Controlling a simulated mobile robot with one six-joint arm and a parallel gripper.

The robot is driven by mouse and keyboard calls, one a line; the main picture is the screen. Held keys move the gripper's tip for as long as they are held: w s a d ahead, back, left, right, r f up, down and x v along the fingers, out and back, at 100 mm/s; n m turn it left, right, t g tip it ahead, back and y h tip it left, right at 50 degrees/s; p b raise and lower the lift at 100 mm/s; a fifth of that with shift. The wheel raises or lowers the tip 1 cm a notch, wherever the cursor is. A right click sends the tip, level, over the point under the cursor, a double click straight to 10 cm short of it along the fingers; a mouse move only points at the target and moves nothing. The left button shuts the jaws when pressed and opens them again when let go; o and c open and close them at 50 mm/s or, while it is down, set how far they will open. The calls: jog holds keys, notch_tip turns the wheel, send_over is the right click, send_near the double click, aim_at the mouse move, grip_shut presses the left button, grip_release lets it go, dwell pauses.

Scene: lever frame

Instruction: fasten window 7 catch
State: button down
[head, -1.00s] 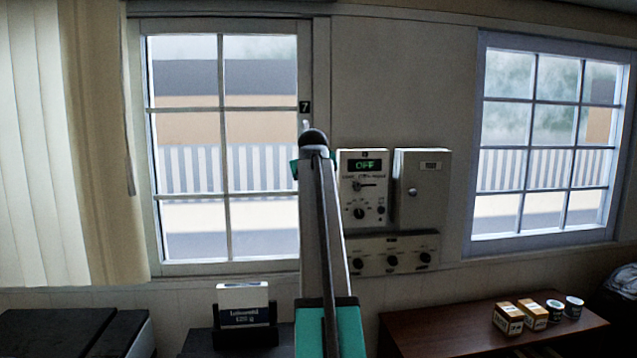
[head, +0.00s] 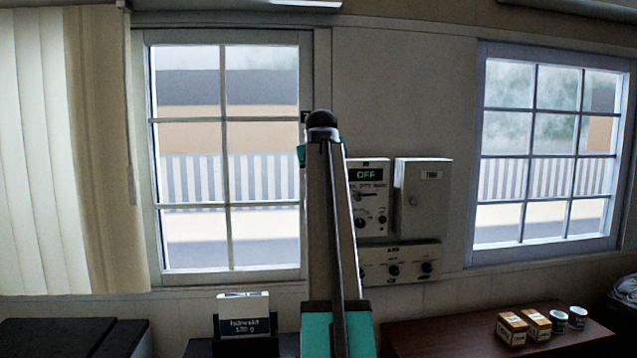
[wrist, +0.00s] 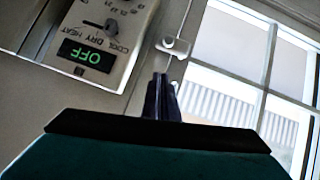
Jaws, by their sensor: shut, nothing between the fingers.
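Window 7 (head: 226,200) is the left window in the head view, its sash looking shut against the frame. In the wrist view the window (wrist: 235,45) appears tilted and upside down. A small pale catch (wrist: 174,46) with a rounded knob sits on the frame beside the glass; my arm hides it in the head view. My gripper (wrist: 162,80) shows as dark fingers, shut and empty, with the tips just below the catch in the picture. I cannot tell whether they touch it. In the head view my arm hides the fingers.
A control panel reading OFF (head: 367,175) and a grey wall box (head: 423,200) are close right of my arm. A lower knob panel (head: 400,263) is beneath. Small boxes (head: 512,328) and cups (head: 578,317) stand on the brown table (head: 440,335). A curtain (head: 95,150) hangs left.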

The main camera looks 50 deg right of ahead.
jog(key=v, duration=0.3)
jog(key=b+v, duration=0.1)
jog(key=shift+s+d+r, duration=0.1)
jog(key=shift+s+r, duration=0.15)
jog(key=shift+s, duration=0.25)
